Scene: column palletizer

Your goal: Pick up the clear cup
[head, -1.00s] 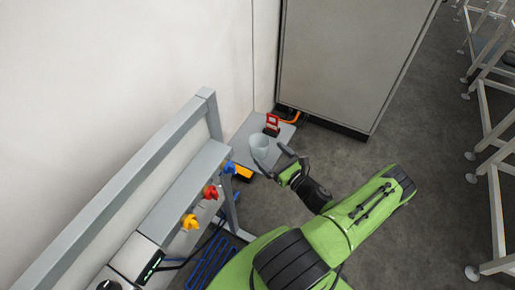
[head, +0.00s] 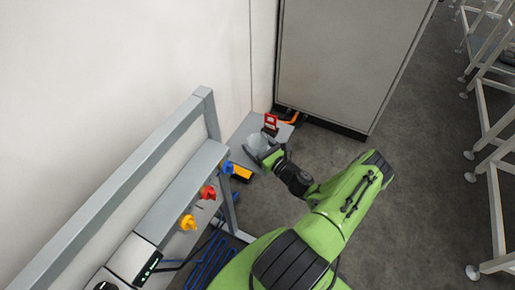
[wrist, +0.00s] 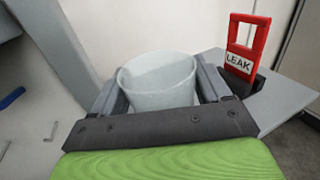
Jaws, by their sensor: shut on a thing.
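The clear cup (wrist: 158,84) stands upright between the two fingers of my gripper (wrist: 165,92) in the wrist view. It looks whitish and translucent, with its open rim upward. In the head view the cup (head: 257,141) is at the small grey shelf by the wall, partly hidden by my gripper (head: 262,153). My gripper is shut on the cup from the near right side. Its lower part is hidden by the gripper body, so I cannot tell whether it touches the shelf.
A red and black tag holder marked LEAK (wrist: 241,50) stands just right of the cup on the grey shelf (wrist: 285,99). A large grey cabinet (head: 345,60) stands behind. Open floor lies to the right.

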